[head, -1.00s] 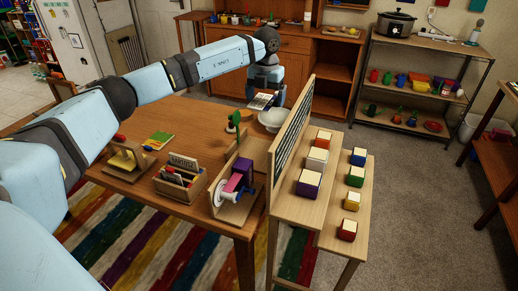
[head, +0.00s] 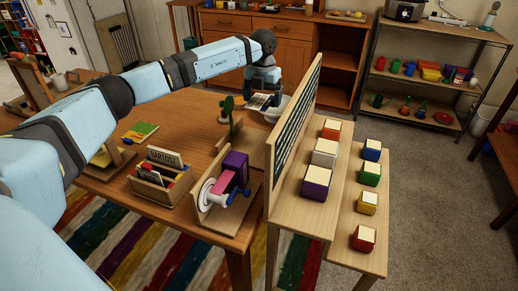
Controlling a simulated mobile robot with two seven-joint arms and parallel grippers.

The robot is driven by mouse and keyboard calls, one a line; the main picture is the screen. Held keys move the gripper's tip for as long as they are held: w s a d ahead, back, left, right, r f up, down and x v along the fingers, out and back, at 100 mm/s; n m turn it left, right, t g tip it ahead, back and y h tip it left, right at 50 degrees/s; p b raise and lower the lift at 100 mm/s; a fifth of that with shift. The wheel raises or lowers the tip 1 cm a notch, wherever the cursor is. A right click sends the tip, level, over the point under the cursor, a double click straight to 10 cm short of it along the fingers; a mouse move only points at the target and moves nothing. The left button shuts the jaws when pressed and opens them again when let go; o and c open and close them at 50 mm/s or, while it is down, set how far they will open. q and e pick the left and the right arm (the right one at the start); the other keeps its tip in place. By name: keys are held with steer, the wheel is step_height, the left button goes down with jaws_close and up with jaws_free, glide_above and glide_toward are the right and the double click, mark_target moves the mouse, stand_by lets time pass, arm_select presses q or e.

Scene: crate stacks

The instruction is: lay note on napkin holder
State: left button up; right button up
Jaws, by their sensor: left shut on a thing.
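My left gripper (head: 263,95) is at the far side of the wooden table, shut on a small pale note (head: 257,101) with dark print. The note is held beside a white bowl (head: 276,112), which the gripper partly hides. A wooden stand with yellow in it (head: 112,157), perhaps the napkin holder, is at the table's left and is partly covered by my left arm. My right gripper is not in view.
A tall board (head: 295,125) and stepped shelves with cubes stand to the right.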

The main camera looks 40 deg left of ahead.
arm_select(q)
steer(key=b, duration=0.1)
glide_above(262, 149)
step_height(262, 149, down, 12)
steer(key=shift+a+r, duration=0.1)
step_height(262, 149, down, 6)
steer(key=shift+r+b, duration=0.1)
steer(key=shift+b, duration=0.5)
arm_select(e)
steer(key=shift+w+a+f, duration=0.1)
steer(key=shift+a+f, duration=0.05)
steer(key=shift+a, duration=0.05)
